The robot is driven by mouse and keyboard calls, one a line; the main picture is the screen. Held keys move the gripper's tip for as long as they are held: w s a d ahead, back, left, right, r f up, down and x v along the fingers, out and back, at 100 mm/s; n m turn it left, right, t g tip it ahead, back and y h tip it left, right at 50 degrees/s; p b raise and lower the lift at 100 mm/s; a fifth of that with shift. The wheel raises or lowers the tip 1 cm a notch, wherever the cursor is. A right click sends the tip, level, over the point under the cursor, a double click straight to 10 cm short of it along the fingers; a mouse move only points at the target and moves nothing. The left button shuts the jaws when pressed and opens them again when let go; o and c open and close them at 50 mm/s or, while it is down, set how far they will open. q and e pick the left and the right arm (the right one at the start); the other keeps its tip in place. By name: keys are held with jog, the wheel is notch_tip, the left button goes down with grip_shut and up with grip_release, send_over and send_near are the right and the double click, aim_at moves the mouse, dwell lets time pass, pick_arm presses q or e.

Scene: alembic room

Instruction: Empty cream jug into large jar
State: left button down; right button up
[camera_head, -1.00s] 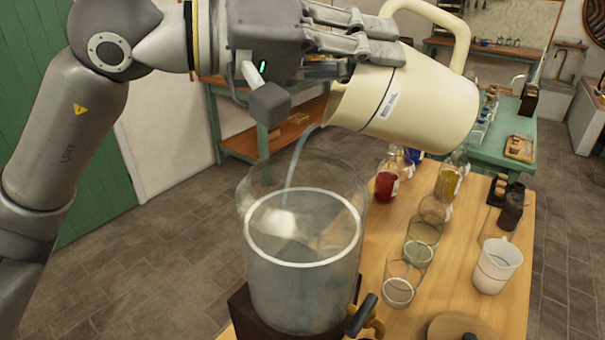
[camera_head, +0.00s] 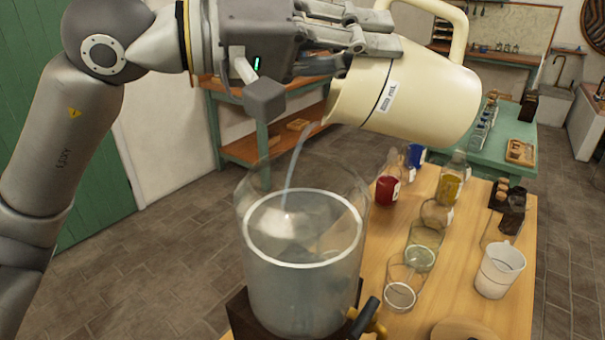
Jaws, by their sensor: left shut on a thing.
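The cream jug (camera_head: 425,95) is tipped on its side at the top of the head view, its mouth to the left. My left gripper (camera_head: 345,38) is shut on it near the mouth end. A thin stream of liquid (camera_head: 296,160) falls from its lip into the large jar (camera_head: 300,290). The jar is clear glass with an open top and holds liquid up to a bright ring below its rim. It stands on a dark base with a tap (camera_head: 368,318). The jug is above and to the right of the jar, not touching it. My right gripper is not in view.
On the wooden table (camera_head: 455,270) right of the jar stand several clear glasses (camera_head: 405,275), a white beaker (camera_head: 499,270), a red bottle (camera_head: 388,182) and a yellow bottle (camera_head: 451,180). A round wooden lid (camera_head: 465,330) lies at the front. A green table (camera_head: 480,155) is behind.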

pick_arm(q)
jog(key=shift+a+r+h+b, duration=0.1)
jog(key=shift+a+h+b, duration=0.2)
jog(key=shift+b, duration=0.3)
dwell(0.6)
jog(key=a+h+b, duration=0.1)
jog(key=b, duration=0.2)
jog(key=shift+n, duration=0.3)
jog(key=shift+a+b, duration=0.15)
jog(key=shift+b, duration=0.3)
jog(key=shift+w+r+t, duration=0.1)
jog(key=shift+r+t, duration=0.15)
jog(key=shift+t, duration=0.05)
jog(key=shift+a+f+h+b, duration=0.2)
jog(key=shift+a+h+b, duration=0.25)
jog(key=shift+b, duration=0.7)
jog(key=shift+r, duration=0.2)
jog(key=shift+p, duration=0.35)
